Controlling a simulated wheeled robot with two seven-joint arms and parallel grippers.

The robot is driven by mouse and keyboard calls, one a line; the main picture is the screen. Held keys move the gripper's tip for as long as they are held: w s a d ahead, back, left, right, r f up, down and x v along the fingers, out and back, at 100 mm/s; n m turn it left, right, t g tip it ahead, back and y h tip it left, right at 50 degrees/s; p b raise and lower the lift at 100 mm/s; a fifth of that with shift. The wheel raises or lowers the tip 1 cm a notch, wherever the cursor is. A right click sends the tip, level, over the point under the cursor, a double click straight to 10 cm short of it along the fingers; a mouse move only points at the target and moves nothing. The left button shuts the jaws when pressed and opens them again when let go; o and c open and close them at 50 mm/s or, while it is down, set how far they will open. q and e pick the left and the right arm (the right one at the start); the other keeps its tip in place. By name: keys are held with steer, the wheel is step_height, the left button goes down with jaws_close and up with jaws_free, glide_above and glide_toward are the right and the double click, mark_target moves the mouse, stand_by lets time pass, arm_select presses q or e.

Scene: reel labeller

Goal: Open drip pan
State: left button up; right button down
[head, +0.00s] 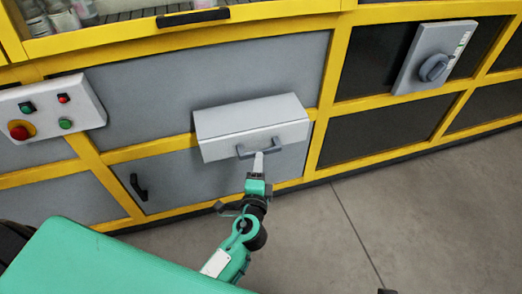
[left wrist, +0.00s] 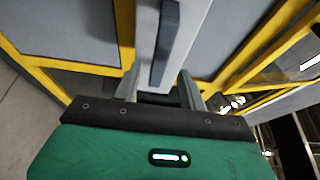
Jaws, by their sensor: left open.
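The drip pan (head: 252,125) is a light grey box-shaped front on the yellow-framed machine, with a dark grey bar handle (head: 272,147) low on its face. The pan looks closed, though I cannot be sure from this angle. My left gripper (head: 258,161) is at the handle, its fingertips overlapping the bar in the head view. In the left wrist view the handle (left wrist: 166,42) runs down towards the gap between the two open fingers of my left gripper (left wrist: 160,88). Whether the fingers touch the bar cannot be told. My right gripper does not show.
A control panel with buttons (head: 48,108) is at the left, and a grey rotary switch box (head: 434,58) at the right. A lower door has a black handle (head: 139,187). Grey floor (head: 400,215) in front of the machine is clear.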

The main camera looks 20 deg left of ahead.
mark_target(253, 131)
arm_select(q)
steer(key=shift+x, duration=2.7)
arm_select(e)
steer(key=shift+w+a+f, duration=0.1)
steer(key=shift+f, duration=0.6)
arm_select(q)
steer(key=shift+c, duration=0.2)
jaws_close()
steer(key=shift+s, duration=0.1)
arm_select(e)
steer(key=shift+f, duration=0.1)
